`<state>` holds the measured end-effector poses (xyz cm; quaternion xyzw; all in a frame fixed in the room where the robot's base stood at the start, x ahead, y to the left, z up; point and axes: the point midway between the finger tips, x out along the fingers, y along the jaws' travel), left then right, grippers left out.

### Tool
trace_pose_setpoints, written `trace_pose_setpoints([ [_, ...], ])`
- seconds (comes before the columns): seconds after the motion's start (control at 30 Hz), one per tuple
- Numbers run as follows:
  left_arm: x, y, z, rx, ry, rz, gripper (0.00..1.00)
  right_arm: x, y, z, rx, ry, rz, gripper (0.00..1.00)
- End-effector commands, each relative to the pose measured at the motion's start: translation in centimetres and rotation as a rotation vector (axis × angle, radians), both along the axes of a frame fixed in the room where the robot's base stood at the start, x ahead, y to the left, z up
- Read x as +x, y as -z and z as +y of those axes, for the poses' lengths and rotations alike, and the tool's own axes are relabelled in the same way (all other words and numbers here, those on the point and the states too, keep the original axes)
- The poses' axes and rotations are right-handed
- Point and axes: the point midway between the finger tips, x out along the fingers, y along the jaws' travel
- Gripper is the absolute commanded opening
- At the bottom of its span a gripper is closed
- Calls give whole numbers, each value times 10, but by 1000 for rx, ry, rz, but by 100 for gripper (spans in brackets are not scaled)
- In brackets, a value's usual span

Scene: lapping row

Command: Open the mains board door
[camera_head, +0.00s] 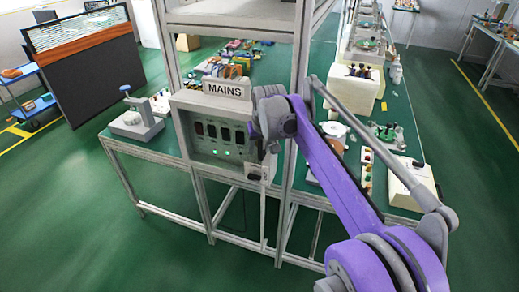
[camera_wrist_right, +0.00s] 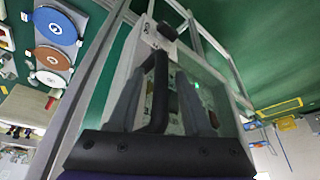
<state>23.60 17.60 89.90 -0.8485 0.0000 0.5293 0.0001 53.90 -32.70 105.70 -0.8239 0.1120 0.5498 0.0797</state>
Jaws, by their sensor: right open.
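The mains board (camera_head: 218,136) is a grey box on the frame of the bench, under a white MAINS sign (camera_head: 226,89). Its front shows dark switches and green lights. In the right wrist view its door (camera_wrist_right: 204,72) looks like a clear panel in a pale frame; it appears shut, though the arm hides its right edge in the head view. My right gripper (camera_head: 264,146) is at that right edge, mostly hidden by its own arm. In the wrist view its fingers (camera_wrist_right: 162,82) are open, with a black bar handle (camera_wrist_right: 160,95) showing between them. Contact is unclear. My left gripper is out of view.
Upright aluminium posts (camera_head: 300,60) of the bench frame stand close beside the board. A weighing device (camera_head: 136,119) sits on the bench to its left. A dark partition (camera_head: 90,75) stands further left. The green floor (camera_head: 90,220) in front is clear.

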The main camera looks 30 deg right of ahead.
Motion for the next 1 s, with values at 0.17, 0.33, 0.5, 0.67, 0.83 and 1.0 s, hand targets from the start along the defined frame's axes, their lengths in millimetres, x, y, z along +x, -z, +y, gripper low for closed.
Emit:
trace_pose_setpoints([
  [0.17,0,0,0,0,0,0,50,3,8,-1,0,0,0,50],
  [0.33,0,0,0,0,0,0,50,3,8,-1,0,0,0,50],
  [0.5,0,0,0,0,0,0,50,3,8,-1,0,0,0,30],
  [0.67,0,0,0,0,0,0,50,3,8,-1,0,0,0,1],
  [0.83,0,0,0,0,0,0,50,3,8,-1,0,0,0,0],
  [1.0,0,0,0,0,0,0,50,3,8,-1,0,0,0,0],
])
